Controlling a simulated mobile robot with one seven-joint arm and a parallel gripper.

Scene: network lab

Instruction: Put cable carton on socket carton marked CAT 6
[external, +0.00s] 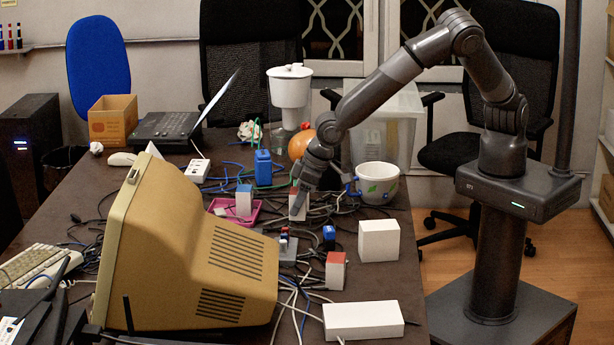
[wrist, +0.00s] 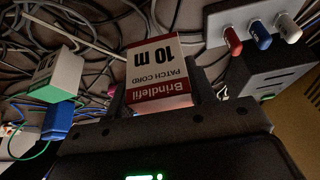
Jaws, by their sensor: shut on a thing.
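The cable carton, a small white and red box, is in my gripper (external: 300,188). In the wrist view this carton (wrist: 160,72) shows "Brindlefil PATCH CORD 10 m" upside down between the two dark fingers. In the external view the held carton (external: 297,208) is over the cables near the middle of the table; whether it touches them is unclear. I cannot read CAT 6 on any box, so the socket carton is not certain.
A pink tray (external: 219,204) with a blue-topped white carton (external: 243,203) is left of my gripper. A white bowl (external: 377,184) stands to the right. A red and white box (external: 336,272) and white boxes (external: 379,241) are nearer. Loose cables cover the middle; an old monitor (external: 185,250) fills the left.

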